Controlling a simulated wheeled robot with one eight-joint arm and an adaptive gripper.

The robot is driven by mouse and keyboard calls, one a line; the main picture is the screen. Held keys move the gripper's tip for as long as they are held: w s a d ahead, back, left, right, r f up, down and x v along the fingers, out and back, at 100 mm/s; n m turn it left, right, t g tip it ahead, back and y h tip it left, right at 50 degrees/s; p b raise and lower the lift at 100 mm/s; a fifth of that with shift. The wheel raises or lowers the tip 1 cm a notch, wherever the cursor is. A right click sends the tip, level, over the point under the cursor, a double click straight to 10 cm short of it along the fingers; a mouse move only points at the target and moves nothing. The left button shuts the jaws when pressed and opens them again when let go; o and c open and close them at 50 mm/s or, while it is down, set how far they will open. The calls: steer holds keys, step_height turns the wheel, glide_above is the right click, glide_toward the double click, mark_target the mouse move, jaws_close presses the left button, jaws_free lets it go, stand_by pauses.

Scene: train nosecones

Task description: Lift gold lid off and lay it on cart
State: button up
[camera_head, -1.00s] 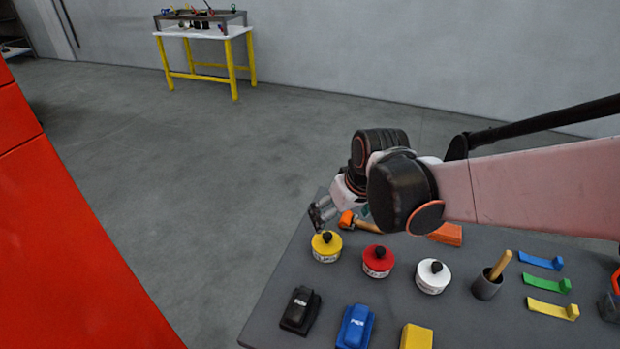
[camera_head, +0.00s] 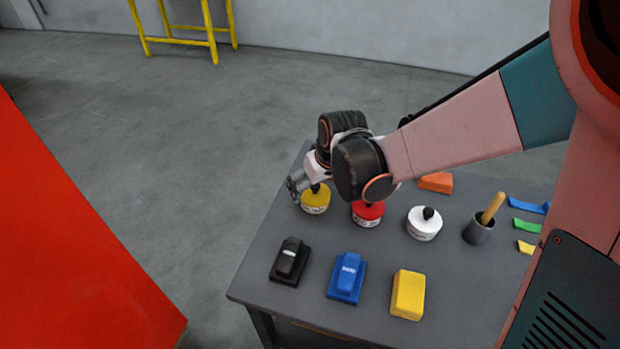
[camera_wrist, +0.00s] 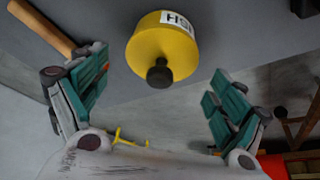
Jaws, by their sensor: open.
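The gold lid shows as the yellow top with a black knob on a round tin (camera_head: 315,201) with a white label. The tin stands at the far left of the grey cart (camera_head: 247,284). My gripper (camera_head: 298,184) is beside and just above this tin in the head view. In the wrist view the yellow tin (camera_wrist: 163,47) is at top centre, its black knob pointing towards the space between my fingers. My gripper (camera_wrist: 158,112) is open there, with green pads apart and nothing between them. I cannot tell the exact gap to the knob.
A red tin (camera_head: 367,214) and a white tin (camera_head: 424,224) stand to the right. Black (camera_head: 289,262), blue (camera_head: 346,279) and yellow (camera_head: 407,295) blocks lie in front. A wooden handle (camera_wrist: 42,27) lies near my left finger in the wrist view.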

steer(key=shift+w+a+f, duration=0.1)
steer(key=shift+w+f, duration=0.05)
steer(key=shift+f, duration=0.35)
steer(key=shift+r, duration=0.1)
steer(key=c, duration=1.1)
steer(key=shift+r, duration=0.1)
